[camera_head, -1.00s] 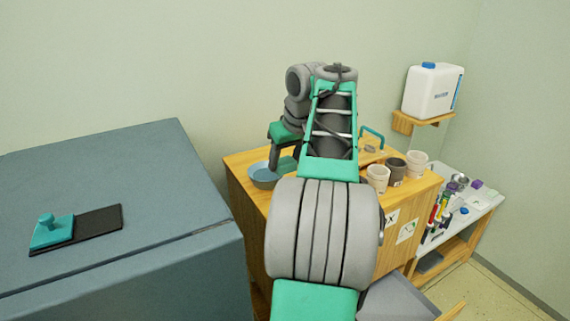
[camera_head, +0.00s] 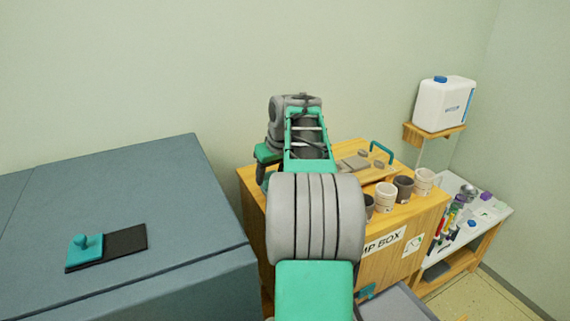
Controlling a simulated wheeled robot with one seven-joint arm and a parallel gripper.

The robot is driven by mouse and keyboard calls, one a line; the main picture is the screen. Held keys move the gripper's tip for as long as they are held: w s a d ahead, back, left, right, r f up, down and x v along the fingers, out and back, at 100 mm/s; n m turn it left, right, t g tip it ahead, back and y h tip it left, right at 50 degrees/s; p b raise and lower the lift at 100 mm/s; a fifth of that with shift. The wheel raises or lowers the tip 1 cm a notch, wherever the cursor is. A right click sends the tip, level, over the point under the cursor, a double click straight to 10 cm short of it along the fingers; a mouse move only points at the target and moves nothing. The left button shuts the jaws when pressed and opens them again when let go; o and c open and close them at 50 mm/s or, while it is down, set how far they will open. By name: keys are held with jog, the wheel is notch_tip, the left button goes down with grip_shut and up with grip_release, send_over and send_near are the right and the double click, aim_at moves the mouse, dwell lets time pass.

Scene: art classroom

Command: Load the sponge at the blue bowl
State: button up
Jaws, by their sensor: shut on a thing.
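My gripper (camera_head: 263,170) is at the left end of the wooden cabinet top, mostly hidden behind my arm. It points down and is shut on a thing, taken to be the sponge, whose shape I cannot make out. Only a sliver of the blue bowl (camera_head: 266,184) shows below the gripper, at the left of the cabinet top. My arm covers the rest, so I cannot tell whether the held thing touches the bowl.
The wooden cabinet (camera_head: 402,222) carries several cups (camera_head: 386,196), grey blocks (camera_head: 354,162) and a teal handle (camera_head: 382,152). A blue-grey chest (camera_head: 120,190) with a teal-handled tool (camera_head: 85,246) on a dark slab stands left. A white water container (camera_head: 443,104) sits on a wall shelf.

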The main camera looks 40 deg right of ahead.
jog(key=w+d+r, duration=0.1)
jog(key=w+d, duration=0.1)
jog(key=d, duration=0.3)
jog(key=shift+m, duration=0.3)
notch_tip(320, 180, down, 6)
jog(key=b, duration=0.6)
jog(key=shift+s+a+r, duration=0.1)
jog(key=shift+s+a, duration=0.05)
jog(key=shift+f+b, duration=0.6)
jog(key=shift+b, duration=0.05)
dwell(0.5)
notch_tip(320, 180, up, 7)
jog(key=p, duration=0.7)
dwell(0.6)
